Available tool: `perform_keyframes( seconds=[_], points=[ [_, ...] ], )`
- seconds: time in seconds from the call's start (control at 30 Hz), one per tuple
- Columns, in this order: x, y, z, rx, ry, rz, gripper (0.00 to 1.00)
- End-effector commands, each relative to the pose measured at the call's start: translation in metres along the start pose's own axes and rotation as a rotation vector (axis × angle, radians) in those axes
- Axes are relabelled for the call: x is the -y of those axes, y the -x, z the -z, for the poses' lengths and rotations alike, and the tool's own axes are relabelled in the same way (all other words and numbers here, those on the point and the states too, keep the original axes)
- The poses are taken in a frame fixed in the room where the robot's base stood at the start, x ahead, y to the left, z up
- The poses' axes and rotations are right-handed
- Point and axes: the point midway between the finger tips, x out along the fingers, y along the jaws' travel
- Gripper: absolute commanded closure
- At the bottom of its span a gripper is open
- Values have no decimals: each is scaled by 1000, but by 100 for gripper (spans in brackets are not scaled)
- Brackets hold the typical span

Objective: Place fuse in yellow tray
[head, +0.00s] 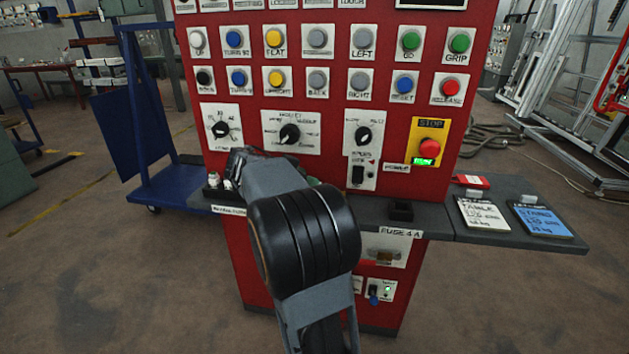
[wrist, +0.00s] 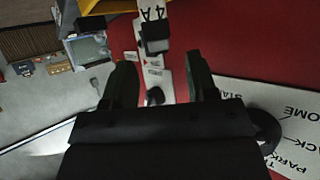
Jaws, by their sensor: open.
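I cannot clearly make out a fuse. A small dark block (wrist: 155,38) sits beyond the fingers below a "4 A" label; I cannot tell what it is. In the head view a "FUSE 4 A" label (head: 400,232) is below the shelf. A yellow surface (wrist: 112,6) shows at the wrist view's top; I cannot tell if it is the tray.
The red control panel (head: 340,90) carries several buttons and knobs. A grey shelf (head: 455,232) juts out in front, with two cards, white (head: 483,213) and blue (head: 545,220), on its right. Small white-topped items (head: 213,181) stand at its left end. A blue cart (head: 175,190) is behind.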

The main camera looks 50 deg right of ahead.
Motion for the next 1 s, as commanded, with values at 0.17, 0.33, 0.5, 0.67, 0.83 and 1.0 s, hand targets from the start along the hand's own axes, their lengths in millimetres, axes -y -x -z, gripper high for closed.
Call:
perform_keyframes(
  seconds=[0.17, 0.33, 0.5, 0.67, 0.83, 1.0],
  points=[
    [1, 37, 1, 0, 0, 3, 48],
    [0, 60, 1, 0, 0, 2, 48],
    [0, 73, 0, 1, -1, 0, 48],
    [-3, 78, -3, 15, 23, 5, 48],
    [-26, 91, -39, 176, 296, 89, 48],
    [-75, 120, -108, 417, 762, 334, 48]
  ],
)
